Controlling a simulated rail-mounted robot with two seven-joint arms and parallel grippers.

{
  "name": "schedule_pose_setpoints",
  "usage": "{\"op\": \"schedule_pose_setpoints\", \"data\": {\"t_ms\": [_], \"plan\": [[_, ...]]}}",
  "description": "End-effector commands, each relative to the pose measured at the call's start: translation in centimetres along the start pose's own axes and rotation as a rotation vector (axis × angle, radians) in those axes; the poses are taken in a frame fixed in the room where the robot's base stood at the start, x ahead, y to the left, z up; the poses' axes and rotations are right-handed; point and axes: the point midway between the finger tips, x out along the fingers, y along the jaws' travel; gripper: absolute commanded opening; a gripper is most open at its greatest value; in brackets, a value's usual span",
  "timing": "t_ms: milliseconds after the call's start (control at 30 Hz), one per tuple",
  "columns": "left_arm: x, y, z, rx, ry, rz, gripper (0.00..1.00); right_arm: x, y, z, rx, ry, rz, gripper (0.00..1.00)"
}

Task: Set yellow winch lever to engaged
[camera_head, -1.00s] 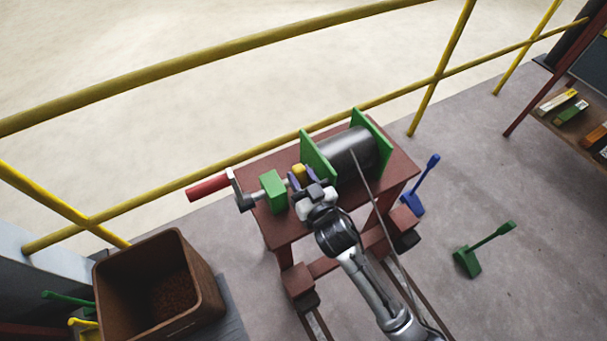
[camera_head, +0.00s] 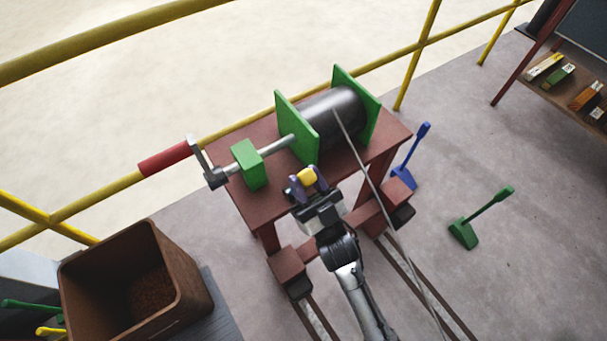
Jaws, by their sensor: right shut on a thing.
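The winch stands on a dark red table (camera_head: 235,196), with a dark drum (camera_head: 330,118) between green side plates. A steel shaft (camera_head: 275,146) runs left from the drum through a green block (camera_head: 249,165) to a crank with a red handle (camera_head: 165,158). A yellow lever end (camera_head: 306,177) shows at the table's front edge. My right gripper (camera_head: 307,183) is shut on it, with purple-blue fingers at either side. The rest of the lever is hidden by the gripper. My left gripper is not in view.
A taut cable (camera_head: 375,185) runs from the drum down past my right arm. A blue lever (camera_head: 411,160) and a green lever (camera_head: 480,220) stand on the floor at right. A brown bin (camera_head: 190,300) stands lower left. Yellow railing (camera_head: 110,40) runs behind the winch.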

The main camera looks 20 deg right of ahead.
Motion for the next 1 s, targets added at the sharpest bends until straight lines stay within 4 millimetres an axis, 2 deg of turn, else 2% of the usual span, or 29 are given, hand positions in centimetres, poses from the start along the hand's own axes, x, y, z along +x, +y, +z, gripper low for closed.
{"op": "schedule_pose_setpoints", "data": {"t_ms": [567,600,833,1000], "plan": [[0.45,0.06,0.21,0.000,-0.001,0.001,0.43,-0.46,-0.02,-0.24,0.001,0.032,-0.001,0.00],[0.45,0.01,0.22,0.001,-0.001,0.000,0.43,-0.46,-0.02,-0.23,0.001,0.031,-0.001,0.35],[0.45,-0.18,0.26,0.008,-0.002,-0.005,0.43,-0.45,-0.02,-0.19,0.001,0.029,-0.001,0.57],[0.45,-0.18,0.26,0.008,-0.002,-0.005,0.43,-0.45,-0.02,-0.17,0.001,0.029,-0.001,0.57]]}}
